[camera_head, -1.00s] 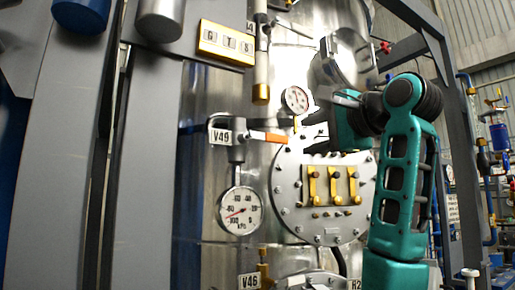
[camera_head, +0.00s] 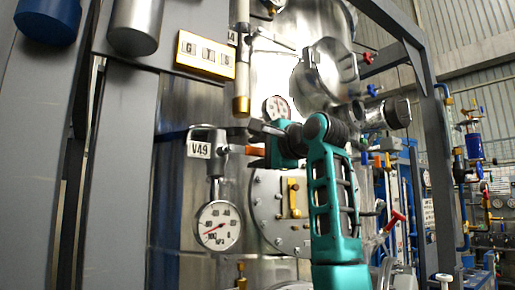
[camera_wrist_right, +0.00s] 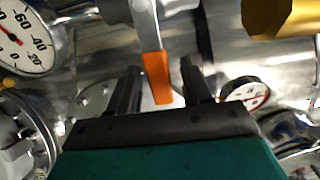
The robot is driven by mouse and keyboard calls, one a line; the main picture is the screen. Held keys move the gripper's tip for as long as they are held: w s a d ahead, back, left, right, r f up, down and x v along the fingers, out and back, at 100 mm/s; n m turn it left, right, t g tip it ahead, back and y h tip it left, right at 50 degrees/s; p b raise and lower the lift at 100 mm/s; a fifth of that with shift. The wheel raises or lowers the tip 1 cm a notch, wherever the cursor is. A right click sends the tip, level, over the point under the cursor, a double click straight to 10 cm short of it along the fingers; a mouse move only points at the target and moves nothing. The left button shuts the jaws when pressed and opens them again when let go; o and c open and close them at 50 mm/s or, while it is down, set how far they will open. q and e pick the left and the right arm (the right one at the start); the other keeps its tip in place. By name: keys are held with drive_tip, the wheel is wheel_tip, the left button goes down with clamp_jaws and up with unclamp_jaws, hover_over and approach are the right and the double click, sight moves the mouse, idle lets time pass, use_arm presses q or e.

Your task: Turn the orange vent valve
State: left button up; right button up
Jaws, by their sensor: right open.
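The orange vent valve handle (camera_head: 254,151) sticks out to the right from a grey valve body (camera_head: 207,142) with a V49 tag. My right gripper (camera_head: 261,140) is at the free end of this handle in the head view, and its arm partly hides the place. In the right wrist view the orange handle (camera_wrist_right: 156,76) reaches down between the two dark fingers of my right gripper (camera_wrist_right: 160,84). The fingers are apart, with a gap visible on both sides of the handle. My left gripper is not in view.
A pressure gauge (camera_head: 217,226) hangs below the valve, and a smaller gauge (camera_head: 276,108) sits just above my gripper. A brass-tipped rod (camera_head: 242,104) hangs above the handle. A bolted round flange (camera_head: 266,205) lies below, partly behind my arm.

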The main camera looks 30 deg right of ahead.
drive_tip(key=shift+w, duration=0.1)
drive_tip(key=shift+c, duration=0.3)
clamp_jaws()
idle(0.4)
